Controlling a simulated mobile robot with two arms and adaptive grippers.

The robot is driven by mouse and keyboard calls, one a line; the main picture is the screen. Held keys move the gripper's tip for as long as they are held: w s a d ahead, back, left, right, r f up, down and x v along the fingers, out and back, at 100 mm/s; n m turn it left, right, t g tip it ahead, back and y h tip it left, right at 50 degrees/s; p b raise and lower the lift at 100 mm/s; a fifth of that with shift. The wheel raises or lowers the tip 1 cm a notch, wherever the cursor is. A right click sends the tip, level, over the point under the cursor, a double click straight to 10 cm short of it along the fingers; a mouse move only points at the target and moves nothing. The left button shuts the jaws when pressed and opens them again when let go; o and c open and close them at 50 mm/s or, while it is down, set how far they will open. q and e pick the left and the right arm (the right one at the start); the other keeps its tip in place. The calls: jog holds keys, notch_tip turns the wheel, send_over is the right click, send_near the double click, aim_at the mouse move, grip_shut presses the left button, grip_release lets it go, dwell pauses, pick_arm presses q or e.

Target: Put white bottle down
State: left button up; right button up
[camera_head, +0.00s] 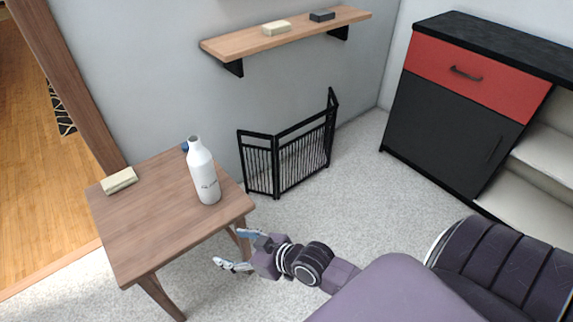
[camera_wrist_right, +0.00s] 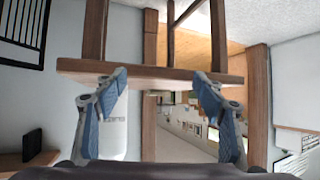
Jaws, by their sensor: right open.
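The white bottle (camera_head: 204,175) stands upright on the wooden table (camera_head: 150,225), near its right side, in the head view. My right gripper (camera_head: 235,248) is off the table's right front corner, apart from the bottle. In the right wrist view its two blue-padded fingers (camera_wrist_right: 161,82) are spread with nothing between them. The table's edge (camera_wrist_right: 160,76) crosses that view, which looks upside down. A white lettered shape behind the left finger there appears to be the bottle (camera_wrist_right: 115,135). My left gripper is not in view.
A beige block (camera_head: 119,180) lies at the table's left edge, and a small blue thing (camera_head: 185,147) is partly hidden behind the bottle. A black folding gate (camera_head: 290,155) stands by the wall under a wooden shelf (camera_head: 290,35). A red-and-black cabinet (camera_head: 450,110) is at right.

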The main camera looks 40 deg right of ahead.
jog(key=s+d+f+m+g+h, duration=0.1)
jog(key=s+f+g, duration=0.3)
jog(key=s, duration=0.5)
jog(key=s+d+f+m+g+h, duration=0.1)
jog(key=s+d+f+g+h, duration=0.2)
jog(key=s, duration=0.7)
jog(key=shift+f+g, duration=0.4)
jog(key=shift+f, duration=0.5)
